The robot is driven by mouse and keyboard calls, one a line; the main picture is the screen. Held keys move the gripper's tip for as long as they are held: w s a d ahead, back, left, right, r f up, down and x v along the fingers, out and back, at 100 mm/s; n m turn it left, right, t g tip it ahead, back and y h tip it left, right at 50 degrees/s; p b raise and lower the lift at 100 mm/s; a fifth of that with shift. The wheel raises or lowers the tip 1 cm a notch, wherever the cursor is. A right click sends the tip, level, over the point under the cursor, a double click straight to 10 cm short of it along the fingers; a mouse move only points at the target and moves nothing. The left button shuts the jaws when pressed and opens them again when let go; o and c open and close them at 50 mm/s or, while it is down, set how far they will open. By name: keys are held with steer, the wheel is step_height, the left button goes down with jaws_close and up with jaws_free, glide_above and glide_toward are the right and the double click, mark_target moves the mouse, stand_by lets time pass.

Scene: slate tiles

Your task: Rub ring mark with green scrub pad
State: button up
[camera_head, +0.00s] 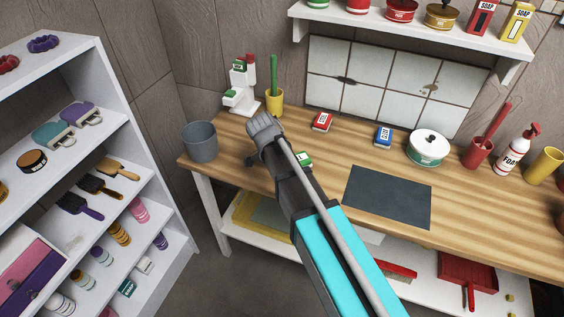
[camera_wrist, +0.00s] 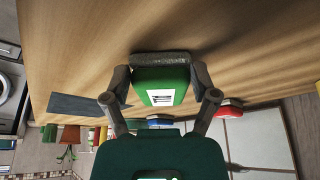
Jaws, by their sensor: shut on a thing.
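The green scrub pad (camera_wrist: 161,84), with a white label and a dark scrubbing face, is between the fingers of my gripper (camera_wrist: 160,78) in the wrist view. My gripper is shut on it. The dark face is turned to the wooden worktop (camera_wrist: 240,30) and is very close to it; I cannot tell if they touch. In the head view a bit of the green pad (camera_head: 305,158) shows just right of my arm, which hides most of my gripper. I cannot make out a ring mark on the worktop in either view; my arm covers part of the wood.
Behind the pad are a red pad (camera_head: 322,121) and a blue pad (camera_head: 384,135). A dark mat (camera_head: 388,196) lies to the right. A grey bin (camera_head: 200,142) and a yellow cup (camera_head: 274,102) stand left. Stained wall tiles (camera_head: 395,78) rise at the back.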

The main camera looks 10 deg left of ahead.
mark_target(314, 172)
steer(key=shift+s+d, duration=0.2)
steer(key=shift+d, duration=0.95)
steer(key=shift+s+d+f, duration=0.1)
steer(key=shift+s+d, duration=0.05)
steer(key=shift+d, duration=0.75)
steer(key=shift+s+d, duration=0.15)
steer(key=shift+d, duration=0.7)
steer(key=shift+s+d, duration=0.2)
steer(key=shift+d, duration=1.55)
steer(key=shift+a, duration=0.1)
steer(key=shift+w+a, duration=0.15)
steer(key=shift+a, duration=0.75)
steer(key=shift+w+a, duration=0.1)
steer(key=shift+a, duration=0.75)
